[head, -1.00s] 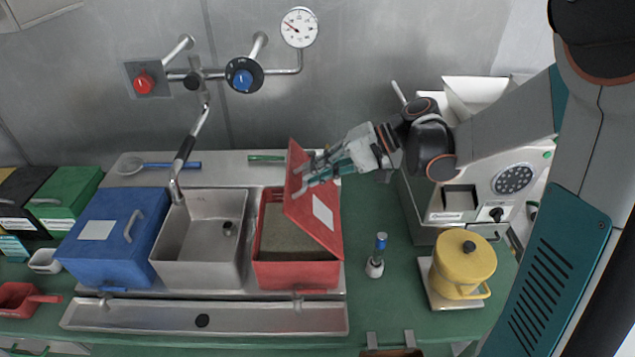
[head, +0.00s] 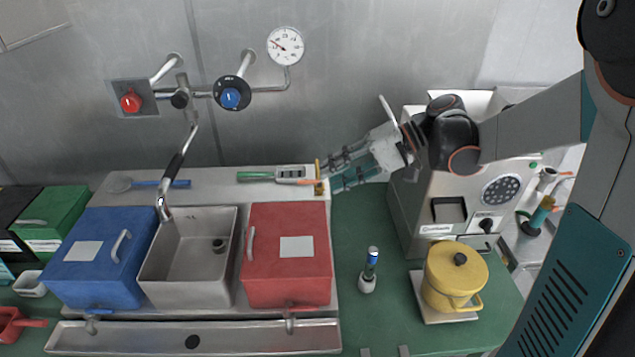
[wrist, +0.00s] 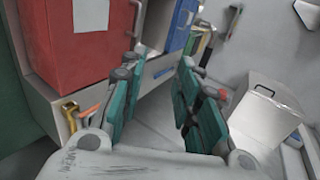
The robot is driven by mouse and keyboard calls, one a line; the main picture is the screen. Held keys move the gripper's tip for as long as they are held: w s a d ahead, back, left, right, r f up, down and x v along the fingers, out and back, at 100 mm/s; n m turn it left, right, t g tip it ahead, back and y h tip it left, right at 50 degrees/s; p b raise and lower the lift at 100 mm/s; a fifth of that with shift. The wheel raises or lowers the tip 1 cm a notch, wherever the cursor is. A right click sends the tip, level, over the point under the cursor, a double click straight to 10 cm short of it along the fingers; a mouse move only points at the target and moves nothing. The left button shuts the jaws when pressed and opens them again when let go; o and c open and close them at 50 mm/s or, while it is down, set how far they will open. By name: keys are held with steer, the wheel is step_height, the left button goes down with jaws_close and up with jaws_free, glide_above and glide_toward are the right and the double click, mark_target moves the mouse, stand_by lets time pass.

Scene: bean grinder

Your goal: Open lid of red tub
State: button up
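The red tub (head: 287,285) stands to the right of the steel sink. Its red lid (head: 287,220) lies flat and shut on top, with a white label and a pale handle (head: 250,244) along its left side. My gripper (head: 325,177) is to the right of and behind the tub, apart from the lid, and points left. In the wrist view, the red tub (wrist: 75,45) is at upper left, with its handle (wrist: 137,14) at its edge. My gripper (wrist: 162,58) has its teal fingers spread, with nothing between them.
The sink (head: 190,260) and a blue tub (head: 95,265) stand left of the red tub. Small tools (head: 262,175) lie on the ledge behind it. A grinder (head: 450,200), a yellow pot (head: 455,280) and a small blue-topped tool (head: 370,270) are to the right. Green counter shows between them.

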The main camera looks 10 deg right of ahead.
steer(key=v, duration=0.4)
steer(key=shift+s+d+r, duration=0.1)
steer(key=shift+d+r, duration=0.1)
steer(key=shift+d, duration=0.1)
